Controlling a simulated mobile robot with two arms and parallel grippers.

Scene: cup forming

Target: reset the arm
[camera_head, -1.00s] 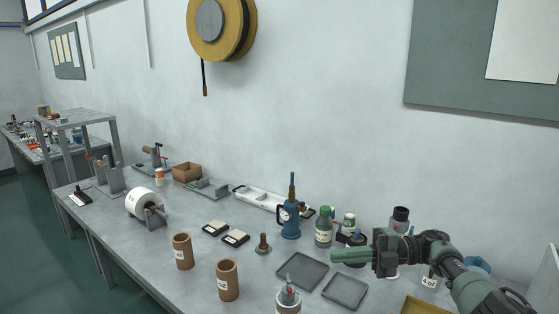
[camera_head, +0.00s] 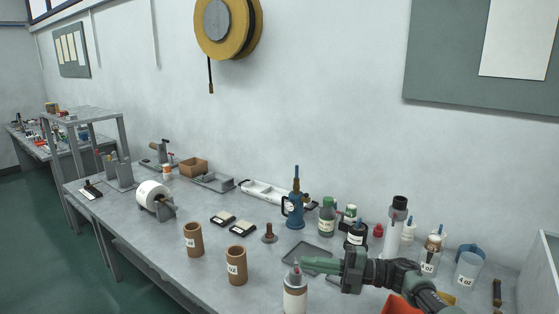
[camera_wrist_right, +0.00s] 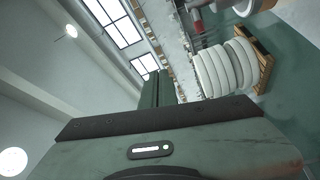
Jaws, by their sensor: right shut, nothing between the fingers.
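My right gripper (camera_head: 318,265) comes in from the lower right in the head view. Its green fingers are shut with nothing between them and point left, over the near part of the workbench (camera_head: 205,285). In the picture the fingertips are beside the top of a white bottle with a grey tip (camera_head: 295,295); I cannot tell whether they touch. The arm covers part of a dark tray (camera_head: 306,250). In the right wrist view, the green gripper body (camera_wrist_right: 165,150) fills the lower part. My left gripper is not in view.
Two brown cups (camera_head: 236,265) stand left of the gripper. Behind it are a blue torch-like can (camera_head: 293,212), a green-capped bottle (camera_head: 327,218) and a tall black-capped bottle (camera_head: 396,225). A clear jug (camera_head: 468,268) stands at right. An orange object (camera_head: 398,306) is below the arm.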

